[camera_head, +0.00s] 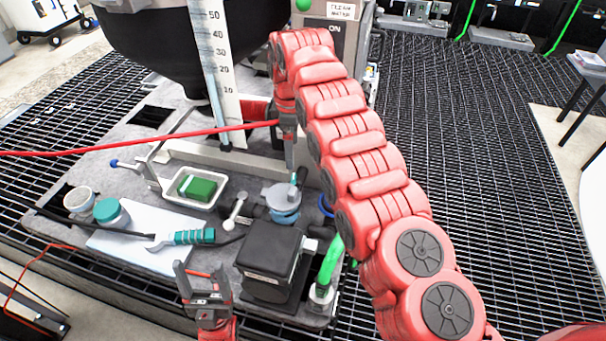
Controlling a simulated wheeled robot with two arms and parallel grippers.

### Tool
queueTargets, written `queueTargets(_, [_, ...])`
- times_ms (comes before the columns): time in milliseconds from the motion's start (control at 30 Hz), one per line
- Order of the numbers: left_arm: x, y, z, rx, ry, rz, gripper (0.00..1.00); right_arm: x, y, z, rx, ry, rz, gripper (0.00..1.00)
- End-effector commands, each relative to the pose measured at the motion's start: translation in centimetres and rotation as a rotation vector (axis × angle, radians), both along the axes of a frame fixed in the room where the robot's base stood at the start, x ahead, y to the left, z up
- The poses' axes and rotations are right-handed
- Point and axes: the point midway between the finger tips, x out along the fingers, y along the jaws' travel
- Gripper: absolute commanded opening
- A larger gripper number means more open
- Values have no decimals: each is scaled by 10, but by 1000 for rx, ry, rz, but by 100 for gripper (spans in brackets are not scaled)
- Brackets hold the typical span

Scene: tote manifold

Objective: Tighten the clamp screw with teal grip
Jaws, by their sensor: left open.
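A blue-grey round fitting (284,203) stands on the grey deck at the middle. A small teal grip (293,179) shows at its top, apparently the clamp screw's. My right gripper (290,162) points down from above, with its tips close to the teal grip. I cannot tell whether it touches the grip or whether its fingers are shut. My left gripper (203,278) is open and empty at the front of the deck, left of a black box.
A wrench with a teal handle (190,237) lies on a white sheet (130,250). A white tray (172,192) holds a green block. A black box (270,258) and green hose (330,262) stand in front of the fitting. A red line (130,146) crosses behind, near a graduated column (215,60).

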Motion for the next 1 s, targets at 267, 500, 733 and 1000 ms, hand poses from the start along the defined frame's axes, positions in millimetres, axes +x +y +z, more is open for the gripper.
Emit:
queueTargets(267, [0,0,-18,0,0,0,69,0,-2,-50,-1,3,-3,100])
queueTargets(500, [0,0,-11,0,0,0,69,-1,-1,-95,0,3,-2,100])
queueTargets(733, [0,0,-10,0,0,0,69,0,-1,-114,0,1,-2,100])
queueTargets(1000, [0,0,-10,0,0,0,69,0,-1,-116,0,-1,-2,100])
